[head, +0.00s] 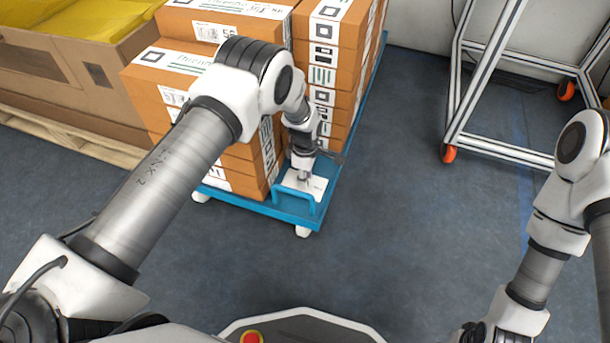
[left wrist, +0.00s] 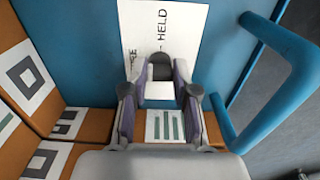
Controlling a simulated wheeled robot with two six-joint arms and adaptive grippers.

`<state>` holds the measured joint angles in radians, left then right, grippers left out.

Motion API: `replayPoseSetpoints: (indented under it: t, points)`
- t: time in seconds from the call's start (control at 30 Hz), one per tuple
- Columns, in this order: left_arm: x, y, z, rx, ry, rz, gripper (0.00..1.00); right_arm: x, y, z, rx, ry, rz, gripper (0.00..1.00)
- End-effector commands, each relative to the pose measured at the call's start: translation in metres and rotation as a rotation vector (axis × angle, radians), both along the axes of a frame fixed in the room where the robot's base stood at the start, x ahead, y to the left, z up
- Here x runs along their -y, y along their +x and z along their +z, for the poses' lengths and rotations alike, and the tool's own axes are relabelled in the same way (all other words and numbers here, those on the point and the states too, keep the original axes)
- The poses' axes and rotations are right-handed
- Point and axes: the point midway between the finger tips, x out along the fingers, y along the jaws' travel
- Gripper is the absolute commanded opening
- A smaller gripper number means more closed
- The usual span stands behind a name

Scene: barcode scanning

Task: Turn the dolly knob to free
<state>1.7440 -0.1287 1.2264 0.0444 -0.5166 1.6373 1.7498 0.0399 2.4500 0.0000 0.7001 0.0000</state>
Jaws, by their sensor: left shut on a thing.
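The blue dolly (head: 288,208) carries stacked orange boxes and has a blue handle (head: 294,195) at its near end; the handle also shows in the left wrist view (left wrist: 290,90). Beside it lies a white label plate (head: 318,187), with "HELD" readable in the left wrist view (left wrist: 185,30); a second word is partly covered. A dark knob (left wrist: 160,68) stands on the plate. My left gripper (head: 304,178) reaches down over the plate, its fingers (left wrist: 160,92) shut on the knob. The knob's pointing direction cannot be told. My right arm is at the right; its gripper is out of view.
Orange boxes (head: 335,75) rise close behind and left of my left gripper. A cardboard bin (head: 120,75) on a wooden pallet (head: 75,135) stands at the left. A metal frame cart (head: 500,148) with orange wheels stands at the right. The floor between is clear.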

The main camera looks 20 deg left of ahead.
Motion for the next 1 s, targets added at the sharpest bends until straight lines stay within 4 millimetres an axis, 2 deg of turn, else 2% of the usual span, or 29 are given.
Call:
replayPoseSetpoints:
  t: [0.33,0.37,0.4,0.43,0.77,0.87,1.0]
  points:
    - [0.0,-0.001,-0.001,-0.002,-0.001,0.005,0.0,0.0,0.0,0.0,0.0,0.0,0.0,0.4]
    - [0.0,-0.001,-0.001,-0.001,-0.001,0.004,0.31,0.0,0.0,0.0,0.0,0.0,0.0,0.4]
    - [0.0,-0.001,-0.001,-0.001,-0.001,0.004,0.45,0.0,0.0,0.0,0.0,0.0,0.0,0.4]
    - [0.0,-0.001,-0.001,-0.001,-0.001,0.004,0.53,0.0,0.0,0.0,0.0,0.0,0.0,0.4]
    - [0.0,0.0,0.002,0.0,0.0,0.003,0.53,0.0,0.0,0.0,0.0,0.0,0.0,0.4]
    - [0.0,0.001,0.014,0.002,0.0,0.003,0.53,0.0,0.0,0.0,0.0,0.0,0.0,0.4]
    - [0.0,0.001,0.046,0.003,0.001,0.002,0.53,0.0,0.0,0.0,0.0,0.0,0.0,0.4]
